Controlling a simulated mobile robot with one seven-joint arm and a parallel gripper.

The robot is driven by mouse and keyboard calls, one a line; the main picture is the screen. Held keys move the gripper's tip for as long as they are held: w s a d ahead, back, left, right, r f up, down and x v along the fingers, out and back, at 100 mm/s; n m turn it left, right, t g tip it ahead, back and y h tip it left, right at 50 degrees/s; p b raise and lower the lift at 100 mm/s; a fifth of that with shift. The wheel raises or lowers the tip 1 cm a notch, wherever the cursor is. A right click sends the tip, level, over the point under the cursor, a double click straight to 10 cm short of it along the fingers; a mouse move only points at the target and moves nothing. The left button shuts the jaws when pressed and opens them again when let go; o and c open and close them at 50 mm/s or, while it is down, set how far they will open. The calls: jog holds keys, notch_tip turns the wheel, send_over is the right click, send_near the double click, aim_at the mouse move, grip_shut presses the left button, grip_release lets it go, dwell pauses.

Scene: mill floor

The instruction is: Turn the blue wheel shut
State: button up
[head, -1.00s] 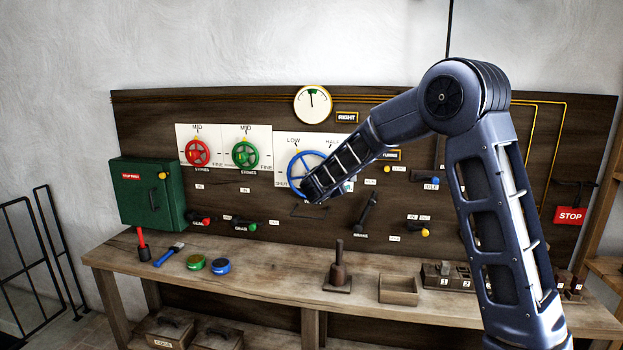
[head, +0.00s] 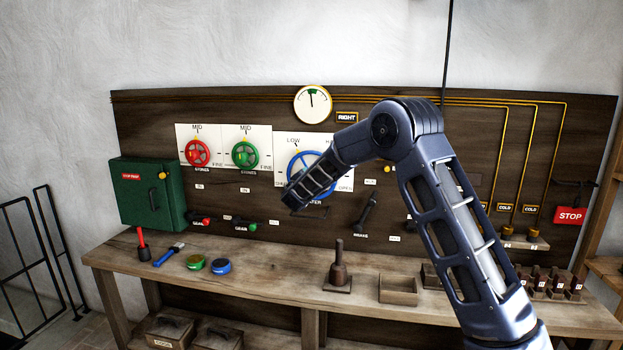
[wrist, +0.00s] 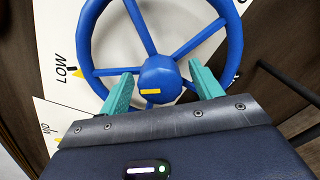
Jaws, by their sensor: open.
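The gripper itself is not clear in the head view.
A red wheel (head: 198,152) and a green wheel (head: 245,154) are to the left on their own plates. A gauge (head: 313,104) is above. A dark lever (head: 366,212) is to the lower right. The bench (head: 270,262) below holds small tools and a wooden box (head: 398,290).

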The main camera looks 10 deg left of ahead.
jog(key=shift+w, duration=1.45)
jog(key=c, duration=1)
jog(key=n, duration=0.5)
jog(key=shift+n, duration=0.3)
jog(key=n, duration=0.6)
jog(key=shift+n, duration=0.3)
